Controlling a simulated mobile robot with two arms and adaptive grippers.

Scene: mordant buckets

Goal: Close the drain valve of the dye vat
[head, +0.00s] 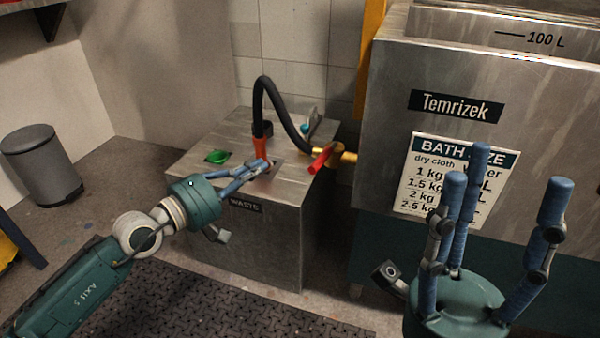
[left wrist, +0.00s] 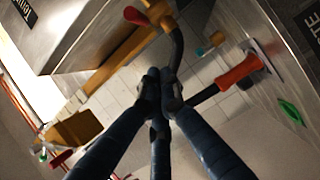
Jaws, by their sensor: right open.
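The steel dye vat (head: 395,100) stands at right with a brass drain valve (head: 348,157) low on its left side. The valve's red lever (head: 321,160) points down and toward me, angled off the brass pipe. In the left wrist view the red lever (left wrist: 135,15) is at the top, beyond my fingers. My left gripper (head: 265,166) is over the waste tank, left of the lever and apart from it. Its fingers meet at the tips (left wrist: 160,88) with nothing seen between them. My right gripper (head: 500,185) is open and empty, upright in front of the vat's sign.
A black hose (head: 282,100) arches from the valve to a red-orange grip (head: 260,147) on the waste tank (head: 250,230). A green cap (head: 217,157) lies on the tank. A grey bin (head: 42,165) stands far left. A dark mat (head: 200,305) covers the floor in front.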

